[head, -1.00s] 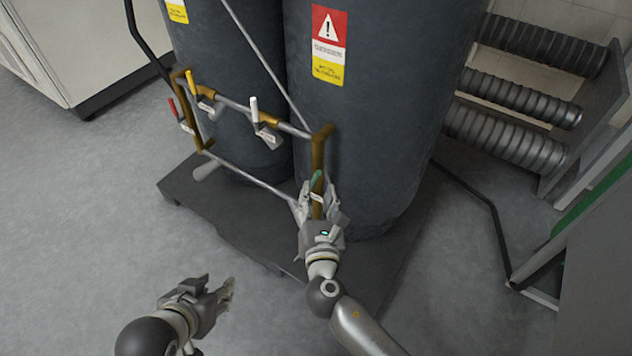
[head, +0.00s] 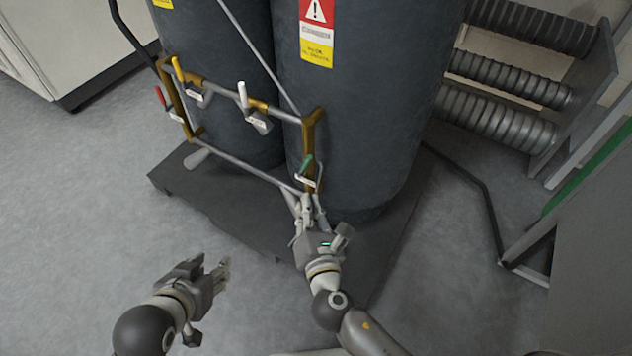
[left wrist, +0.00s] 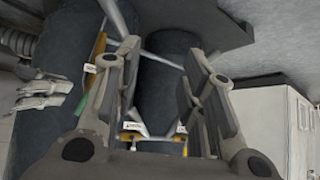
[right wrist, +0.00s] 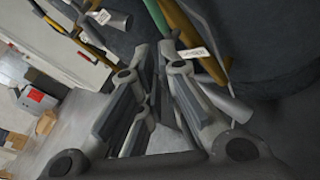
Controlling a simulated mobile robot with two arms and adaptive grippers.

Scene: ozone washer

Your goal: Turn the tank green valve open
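The green valve handle (head: 307,164) is on the brass vertical pipe (head: 308,140) at the front of the right tank, with a white tag (head: 307,181) just below it. My right gripper (head: 307,202) is just below the handle and tag, apart from the handle. In the right wrist view, its fingers (right wrist: 165,58) are drawn close together with nothing seen between them. The green handle (right wrist: 157,18) lies beyond the fingertips, beside the tag (right wrist: 193,52). My left gripper (head: 222,272) is open and empty over the floor at lower left; its spread fingers show in the left wrist view (left wrist: 160,55).
Red (head: 160,95), yellow (head: 177,68) and white (head: 242,94) valve handles sit on the pipework to the left. The tanks stand on a dark platform (head: 230,215). Ribbed hoses (head: 500,118) and a rack are at right. Floor at left is clear.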

